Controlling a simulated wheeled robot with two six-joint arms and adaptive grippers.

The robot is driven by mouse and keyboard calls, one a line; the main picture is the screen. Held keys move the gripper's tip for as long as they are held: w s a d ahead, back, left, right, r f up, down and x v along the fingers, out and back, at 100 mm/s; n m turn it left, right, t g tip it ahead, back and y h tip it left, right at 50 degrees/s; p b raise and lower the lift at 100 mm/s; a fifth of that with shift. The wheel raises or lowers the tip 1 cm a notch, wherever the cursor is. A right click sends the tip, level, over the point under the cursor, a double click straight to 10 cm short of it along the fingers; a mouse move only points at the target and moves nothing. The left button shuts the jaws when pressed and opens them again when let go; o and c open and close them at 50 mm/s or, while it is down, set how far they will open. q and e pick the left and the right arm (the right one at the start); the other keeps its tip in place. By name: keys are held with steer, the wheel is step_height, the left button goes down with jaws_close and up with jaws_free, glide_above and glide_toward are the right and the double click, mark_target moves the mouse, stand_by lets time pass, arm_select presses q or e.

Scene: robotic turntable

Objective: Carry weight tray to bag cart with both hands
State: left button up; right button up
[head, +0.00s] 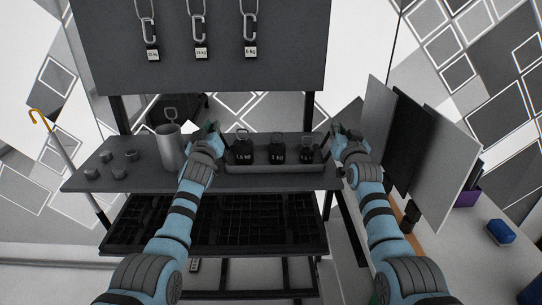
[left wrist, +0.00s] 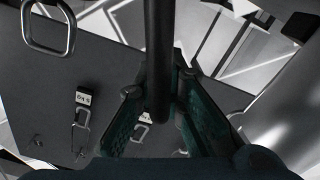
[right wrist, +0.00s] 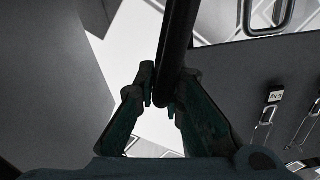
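The weight tray (head: 275,169) is long, shallow and grey, and it is over the right part of the dark grey table. I cannot tell whether it touches the tabletop. Three black kettle-shaped weights with white labels stand in it: left (head: 243,150), middle (head: 277,154) and right (head: 308,152). My left gripper (head: 212,132) is at its left end, and its fingers close around a dark bar (left wrist: 158,60). My right gripper (head: 343,134) is at its right end, with its fingers around a similar bar (right wrist: 176,50). I cannot pick out the bag cart.
A grey cylinder (head: 171,152) and several small dark pucks (head: 105,157) stand on the table (head: 150,180) left of the tray. A hook cane (head: 55,140) leans at the left. Upright panels (head: 440,150) and a white counter (head: 465,240) stand close by my right arm.

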arm_select(q)
jaws_close()
arm_select(e)
jaws_close()
